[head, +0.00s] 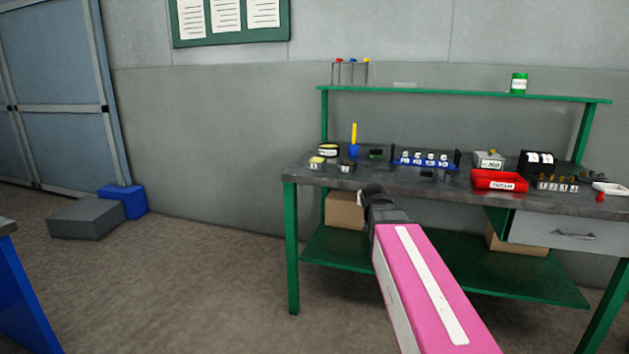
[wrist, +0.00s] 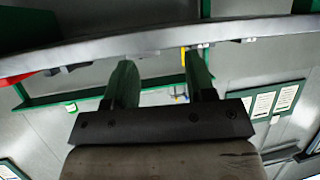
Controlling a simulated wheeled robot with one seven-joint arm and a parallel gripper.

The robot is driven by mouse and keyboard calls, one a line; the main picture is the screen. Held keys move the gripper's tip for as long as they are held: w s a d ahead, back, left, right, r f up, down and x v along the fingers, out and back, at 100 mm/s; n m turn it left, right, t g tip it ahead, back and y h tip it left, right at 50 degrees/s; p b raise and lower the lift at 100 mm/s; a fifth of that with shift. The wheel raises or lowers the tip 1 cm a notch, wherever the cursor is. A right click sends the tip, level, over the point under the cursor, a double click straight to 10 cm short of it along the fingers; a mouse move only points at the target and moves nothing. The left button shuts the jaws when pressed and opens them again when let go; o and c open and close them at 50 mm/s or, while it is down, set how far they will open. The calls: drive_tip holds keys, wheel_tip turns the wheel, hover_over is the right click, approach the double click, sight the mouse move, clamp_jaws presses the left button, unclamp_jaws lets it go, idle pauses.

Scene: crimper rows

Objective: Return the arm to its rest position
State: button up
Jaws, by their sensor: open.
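My pink arm (head: 425,285) reaches up from the bottom of the head view toward the workbench. My gripper (head: 372,192) is at its far end, dark and small, in front of the bench's front edge. In the wrist view my gripper (wrist: 160,75) shows two dark green-tinted fingers standing apart, with nothing between them. The picture there looks upside down, and the grey edge of the bench top (wrist: 130,46) crosses beyond the fingers. I cannot tell the exact gap between fingers and bench.
The green workbench (head: 292,235) carries a red tray (head: 499,180), a blue rack (head: 425,163) and several small items. Cardboard boxes (head: 345,211) stand on its lower shelf. Grey and blue blocks (head: 86,218) lie near the door.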

drive_tip(key=s+a+f+n+g+y, duration=0.1)
drive_tip(key=s+f+g, duration=1.1)
drive_tip(key=s+f, duration=1.2)
wheel_tip(320, 180, down, 4)
drive_tip(key=shift+s+a+f+g+y, duration=0.15)
drive_tip(key=shift+s+f+g+y, duration=0.05)
drive_tip(key=shift+g+y, duration=0.2)
